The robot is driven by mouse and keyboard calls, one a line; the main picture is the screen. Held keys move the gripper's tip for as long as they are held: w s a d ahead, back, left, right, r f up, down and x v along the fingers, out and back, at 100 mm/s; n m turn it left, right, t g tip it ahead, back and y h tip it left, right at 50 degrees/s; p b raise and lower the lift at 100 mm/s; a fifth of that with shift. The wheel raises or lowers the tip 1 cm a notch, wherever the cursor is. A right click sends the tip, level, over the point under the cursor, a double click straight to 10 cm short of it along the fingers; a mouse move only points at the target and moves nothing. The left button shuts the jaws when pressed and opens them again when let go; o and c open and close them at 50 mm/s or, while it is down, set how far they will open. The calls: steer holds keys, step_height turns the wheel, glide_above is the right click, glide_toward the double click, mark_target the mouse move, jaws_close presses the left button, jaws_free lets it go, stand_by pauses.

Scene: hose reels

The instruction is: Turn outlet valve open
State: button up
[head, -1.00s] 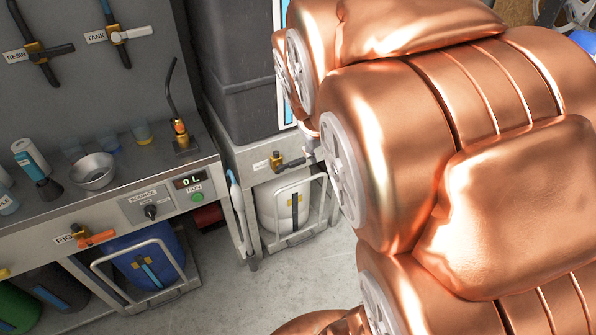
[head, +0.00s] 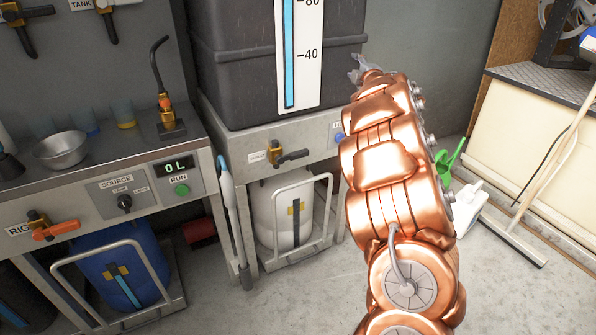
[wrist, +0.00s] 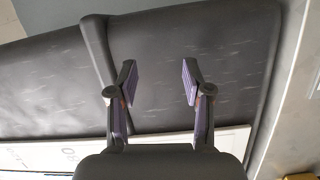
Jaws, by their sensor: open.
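The outlet valve (head: 287,155) has a brass body and a black handle that lies roughly level, pointing right. It sits beside a small white label (head: 257,157) on the front of the grey stand under the dark tank. My gripper is at the far end of my copper arm in the head view, near the tank's right side and mostly hidden by the arm. In the wrist view my gripper (wrist: 157,82) is open and empty, its two purple-padded fingers apart before a dark ribbed surface. The valve is not clearly visible in the wrist view.
The dark tank (head: 235,75) bears a level gauge (head: 300,50). A white jug (head: 285,215) stands in a metal frame below the valve. The workbench (head: 75,165) is at left. A squeegee (head: 510,240) and green watering can (head: 450,160) are at right.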

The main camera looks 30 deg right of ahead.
steer(key=f+n+y+b, duration=0.2)
steer(key=f, duration=0.2)
steer(key=a+f+n+t+y+b, duration=0.1)
steer(key=f+n+y, duration=0.1)
steer(key=f+y, duration=0.1)
steer(key=a+f+n+t+y+b, duration=0.1)
steer(key=f+n+y+b, duration=0.1)
steer(key=f, duration=0.3)
steer(key=shift+s+f+b, duration=0.2)
steer(key=shift+f+b, duration=0.05)
steer(key=shift+b, duration=0.05)
steer(key=n+g+y+p, duration=0.1)
steer(key=n+g+y, duration=0.5)
steer(key=y, duration=0.5)
glide_toward(303, 155)
steer(key=w+a+n+t, duration=0.1)
steer(key=w+a, duration=0.2)
steer(key=shift+f, duration=0.4)
steer(key=b+x, duration=0.1)
steer(key=x, duration=0.6)
jaws_close()
